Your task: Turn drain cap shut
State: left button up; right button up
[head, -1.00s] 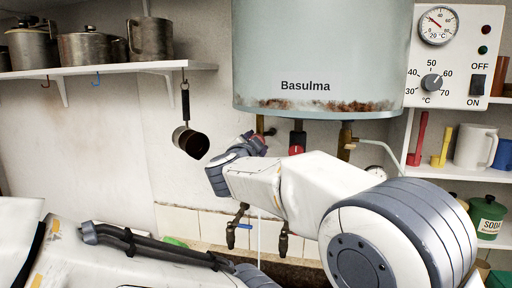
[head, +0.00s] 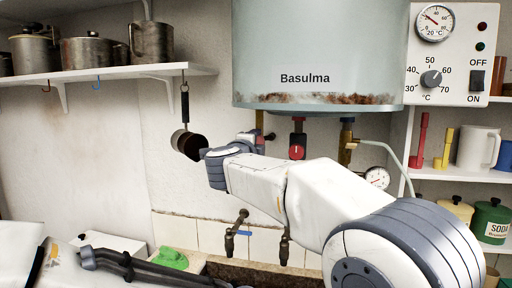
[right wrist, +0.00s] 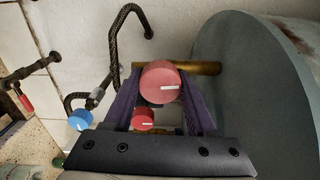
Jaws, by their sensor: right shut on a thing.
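A round red cap (right wrist: 160,82) with a white mark, seemingly the drain cap, sits at a brass pipe (right wrist: 205,68) in the right wrist view. My right gripper (right wrist: 163,84) is shut on this cap, one dark finger on each side. In the head view the right gripper (head: 261,137) is mostly hidden behind its own wrist, below the grey Basulma boiler (head: 320,50). The brass pipe (head: 259,118) shows there just above it. My left gripper is not in view.
A red knob (head: 297,152) and a brass fitting with a blue collar (head: 346,135) hang close right of the gripper. A dark pot (head: 188,144) hangs close left. A blue knob (right wrist: 80,120) and bent dark pipe (right wrist: 116,60) are near the fingers. Taps (head: 232,240) stand below.

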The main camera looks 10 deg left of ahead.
jog(key=shift+s+a+r+m, duration=0.1)
jog(key=shift+a+r+m, duration=0.05)
jog(key=shift+r+m, duration=0.3)
dwell(0.3)
jog(key=o, duration=1.4)
jog(key=shift+f, duration=0.2)
jog(key=shift+f, duration=0.1)
jog(key=s+b, duration=0.4)
jog(key=s, duration=0.6)
jog(key=shift+s, duration=0.25)
